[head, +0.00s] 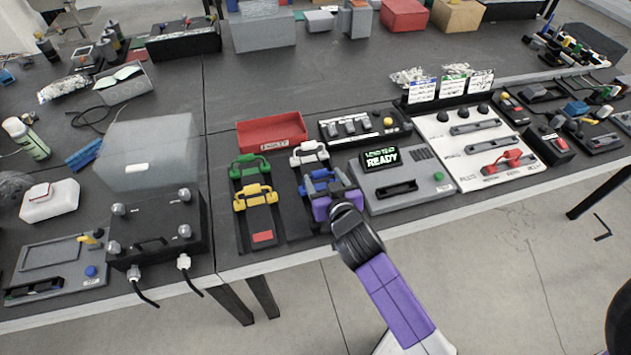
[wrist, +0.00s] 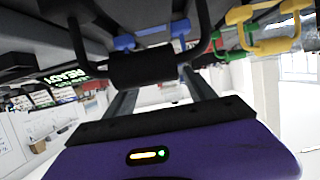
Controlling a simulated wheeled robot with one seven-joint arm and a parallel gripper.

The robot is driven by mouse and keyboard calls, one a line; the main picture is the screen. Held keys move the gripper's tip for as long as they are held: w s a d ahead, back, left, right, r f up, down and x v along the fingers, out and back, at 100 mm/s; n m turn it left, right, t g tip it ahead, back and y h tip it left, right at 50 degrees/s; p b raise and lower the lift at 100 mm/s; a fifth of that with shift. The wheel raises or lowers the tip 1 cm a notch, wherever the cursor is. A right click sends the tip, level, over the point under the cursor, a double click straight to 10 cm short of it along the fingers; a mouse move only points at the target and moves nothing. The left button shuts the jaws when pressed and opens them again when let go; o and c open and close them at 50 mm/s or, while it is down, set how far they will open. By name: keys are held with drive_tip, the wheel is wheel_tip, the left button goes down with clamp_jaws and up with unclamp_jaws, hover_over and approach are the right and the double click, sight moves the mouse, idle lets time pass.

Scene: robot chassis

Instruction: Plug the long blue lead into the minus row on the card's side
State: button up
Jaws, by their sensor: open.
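A blue-handled lead (head: 320,178) sits on the black rack on the table, just behind my gripper (head: 326,203); blue handle parts (wrist: 150,40) also show at the top of the wrist view. My purple gripper is low over the front of the rack. In the wrist view its two fingers are apart (wrist: 160,88), with a black handle bar (wrist: 142,68) just beyond or between them; I cannot tell if they touch it. White (head: 308,153), yellow (head: 253,196) and green (head: 249,167) handles stand nearby. I cannot make out the minus row.
A grey tester (head: 438,198) reading READY stands right of the gripper. Beyond it is a white panel (head: 465,165) with slots, a red handle and cards (head: 452,87) behind. A red tray (head: 272,133) lies behind the rack. The table's front edge is close.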

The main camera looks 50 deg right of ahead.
drive_tip(key=shift+p+x, duration=0.75)
drive_tip(key=shift+x, duration=2.65)
drive_tip(key=c, duration=1.2)
clamp_jaws()
